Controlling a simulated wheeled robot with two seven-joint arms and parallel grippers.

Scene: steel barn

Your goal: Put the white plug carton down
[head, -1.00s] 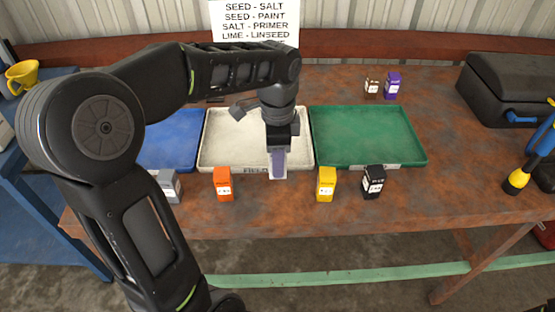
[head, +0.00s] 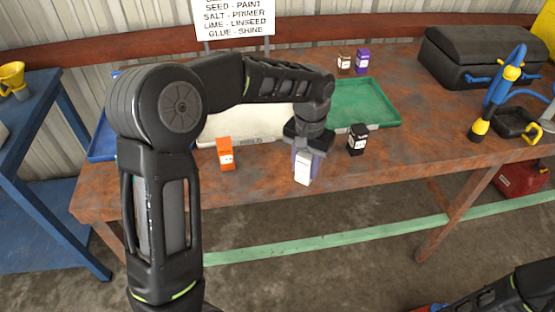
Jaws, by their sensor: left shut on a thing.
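My left gripper (head: 304,156) points down near the front edge of the rusty table (head: 255,180). It is shut on the white plug carton (head: 303,171), which hangs roughly upright below the fingers. I cannot tell whether the carton's bottom touches the table top. An orange carton (head: 225,156) stands to its left and a black carton (head: 357,140) to its right. Behind the gripper are a cream tray (head: 222,132) and a green tray (head: 372,98). My right gripper is out of view; only part of my right arm shows at the bottom right.
A blue tray (head: 100,148) is mostly hidden by my left arm. A brown carton (head: 344,64) and a purple carton (head: 362,62) stand at the back. A sign (head: 234,18) stands behind. A black case (head: 482,56) and a blue-yellow tool (head: 495,95) are on the right.

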